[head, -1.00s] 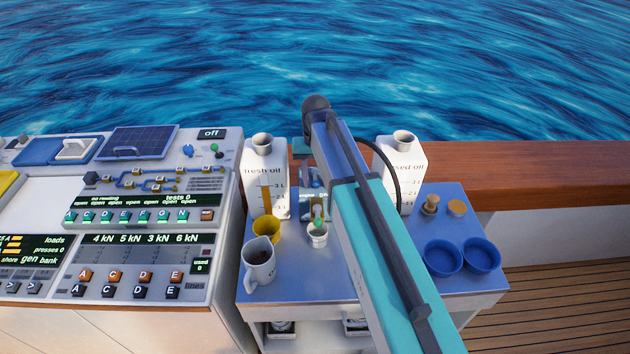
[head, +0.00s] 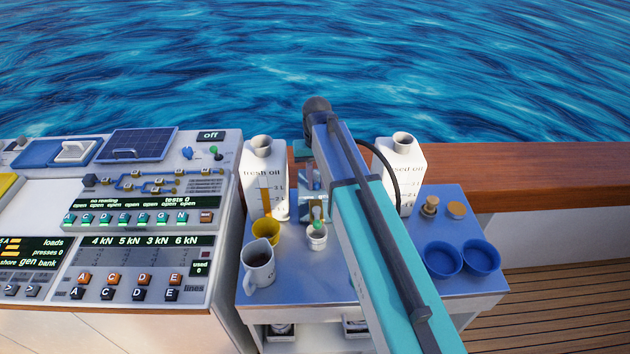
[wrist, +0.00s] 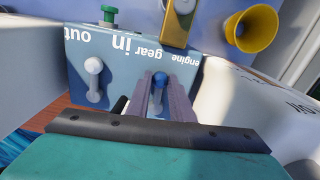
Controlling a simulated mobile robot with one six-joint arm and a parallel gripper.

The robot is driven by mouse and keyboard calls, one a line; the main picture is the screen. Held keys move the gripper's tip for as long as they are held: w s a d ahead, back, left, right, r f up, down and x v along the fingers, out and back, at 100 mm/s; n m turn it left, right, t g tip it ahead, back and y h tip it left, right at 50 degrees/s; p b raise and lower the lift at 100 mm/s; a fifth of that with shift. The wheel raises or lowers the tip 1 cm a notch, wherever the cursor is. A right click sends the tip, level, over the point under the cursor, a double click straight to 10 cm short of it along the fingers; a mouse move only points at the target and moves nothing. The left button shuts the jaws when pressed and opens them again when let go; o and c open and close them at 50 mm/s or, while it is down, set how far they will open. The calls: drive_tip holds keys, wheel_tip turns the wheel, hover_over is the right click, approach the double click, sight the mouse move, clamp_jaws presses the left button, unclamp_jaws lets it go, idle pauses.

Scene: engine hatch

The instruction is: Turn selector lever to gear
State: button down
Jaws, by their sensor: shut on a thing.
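My gripper (wrist: 162,88) is shut on this lever, one finger on each side of the knob. The fingers hide most of the lever's lower part, so its exact angle is hard to tell. A second, white-knobbed lever (wrist: 93,68) points upright on the same box, near "in" and "out". In the head view the box (head: 309,181) is partly hidden by my arm.
The fresh oil jug (head: 262,190) stands left of the box and the used oil jug (head: 404,170) right of it. Two blue bowls (head: 443,259) sit at right.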

drive_tip(key=d+n, duration=0.1)
drive_tip(key=n, duration=0.1)
drive_tip(key=d+n, duration=0.1)
drive_tip(key=n, duration=0.1)
drive_tip(key=shift+w, duration=0.3)
drive_tip(key=shift+w+d+n+b, duration=0.15)
drive_tip(key=shift+w+d+n, duration=0.2)
drive_tip(key=shift+n, duration=0.7)
drive_tip(key=shift+w+d+n+b, duration=0.2)
drive_tip(key=shift+d+n, duration=0.2)
drive_tip(key=shift+n, duration=0.65)
drive_tip(key=c, duration=1.6)
unclamp_jaws()
drive_tip(key=shift+o, duration=0.2)
drive_tip(key=shift+r, duration=0.15)
wheel_tip(320, 180, up, 14)
drive_tip(key=b, duration=0.3)
drive_tip(key=shift+f, duration=0.25)
drive_tip(key=shift+r, duration=0.1)
